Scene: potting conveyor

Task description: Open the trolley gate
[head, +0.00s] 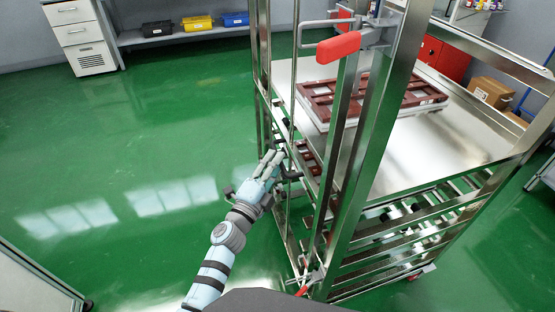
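The metal trolley (372,165) stands on the right, with shiny posts and shelves. On its near left side is a narrow upright barred frame that looks like the gate (318,205). A red-handled latch (338,47) sits at the top of this side, and another red-ended lever (303,289) is at the bottom. My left gripper (270,160) is beside the trolley's left side, at about mid height, close to the bars. Whether it touches them, and how far its fingers are apart, is unclear. My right gripper is not in view.
A dark red slatted tray (345,92) lies on the trolley's upper shelf. A shelf with black, yellow and blue bins (197,23) and a white drawer cabinet (80,38) stand at the back. The green floor (120,150) left of the trolley is clear. Cardboard boxes (492,92) are behind the trolley.

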